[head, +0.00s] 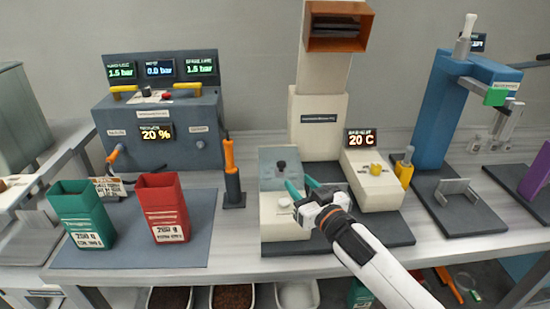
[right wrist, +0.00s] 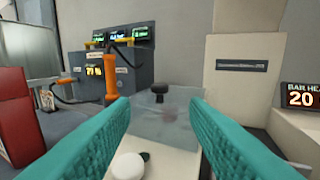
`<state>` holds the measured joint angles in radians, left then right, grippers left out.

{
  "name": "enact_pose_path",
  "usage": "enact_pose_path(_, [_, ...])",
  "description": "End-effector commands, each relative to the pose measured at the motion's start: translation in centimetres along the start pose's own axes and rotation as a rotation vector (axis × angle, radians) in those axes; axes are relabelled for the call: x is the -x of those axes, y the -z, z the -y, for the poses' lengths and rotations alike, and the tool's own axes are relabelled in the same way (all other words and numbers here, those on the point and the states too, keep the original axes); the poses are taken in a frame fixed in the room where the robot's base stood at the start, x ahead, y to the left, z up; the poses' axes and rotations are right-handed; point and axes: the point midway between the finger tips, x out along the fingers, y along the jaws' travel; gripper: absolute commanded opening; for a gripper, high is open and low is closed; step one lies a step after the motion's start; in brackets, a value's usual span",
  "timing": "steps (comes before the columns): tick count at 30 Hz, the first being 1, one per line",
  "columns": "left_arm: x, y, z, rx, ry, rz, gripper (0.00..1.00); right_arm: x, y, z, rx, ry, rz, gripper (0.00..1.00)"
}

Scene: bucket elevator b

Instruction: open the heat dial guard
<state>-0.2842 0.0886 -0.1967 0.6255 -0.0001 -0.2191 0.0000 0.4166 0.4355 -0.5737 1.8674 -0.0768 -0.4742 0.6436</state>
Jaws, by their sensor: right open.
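The heat dial guard looks to be the clear, bluish panel (head: 270,158) with a black knob (head: 281,165), at the back of a low cream box (head: 285,226). The panel (right wrist: 180,115) and its black knob (right wrist: 158,92) also show ahead in the right wrist view. I cannot tell how far the panel is raised. A white round button (head: 284,203) sits on the box in front of it. My right gripper (head: 298,187) is open, its teal fingers over the right side of the box. In the right wrist view, nothing is between the fingers (right wrist: 158,112). My left gripper is not in view.
A cream column (head: 318,125) stands behind the box. To the right is a cream unit (head: 372,185) with a yellow knob and a 20 C display (head: 361,139). An orange-handled tool (head: 230,160) stands to the left. Red (head: 163,208) and green (head: 82,215) bags stand further left.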

Motion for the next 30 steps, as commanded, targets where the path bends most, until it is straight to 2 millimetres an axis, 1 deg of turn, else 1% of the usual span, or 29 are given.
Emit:
enact_pose_path(4, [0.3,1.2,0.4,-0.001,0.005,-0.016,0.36,-2.6,-0.2,0.0,0.001,0.000,0.001,0.41])
enact_pose_path(6, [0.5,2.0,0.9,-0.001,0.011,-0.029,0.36,-4.0,-0.1,0.0,0.000,0.001,0.000,0.41])
enact_pose_path(9, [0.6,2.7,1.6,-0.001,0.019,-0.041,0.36,-6.1,-0.1,0.0,0.000,0.002,-0.001,0.41])
enact_pose_path(12, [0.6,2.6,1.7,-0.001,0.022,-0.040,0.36,-7.9,-0.1,-0.1,0.001,0.001,-0.001,0.41])
enact_pose_path(15, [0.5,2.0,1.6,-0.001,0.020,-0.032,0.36,-9.3,0.0,0.0,-0.001,0.001,-0.001,0.41])
enact_pose_path(18, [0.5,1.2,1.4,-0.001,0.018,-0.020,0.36,-10.3,0.0,0.0,0.000,0.002,-0.002,0.41])
enact_pose_path(21, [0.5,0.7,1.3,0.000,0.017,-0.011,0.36,-10.8,0.1,-0.1,0.001,0.000,-0.002,0.41])
enact_pose_path(30, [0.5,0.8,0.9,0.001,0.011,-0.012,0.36,-11.1,0.1,0.0,0.001,0.000,-0.002,0.41])
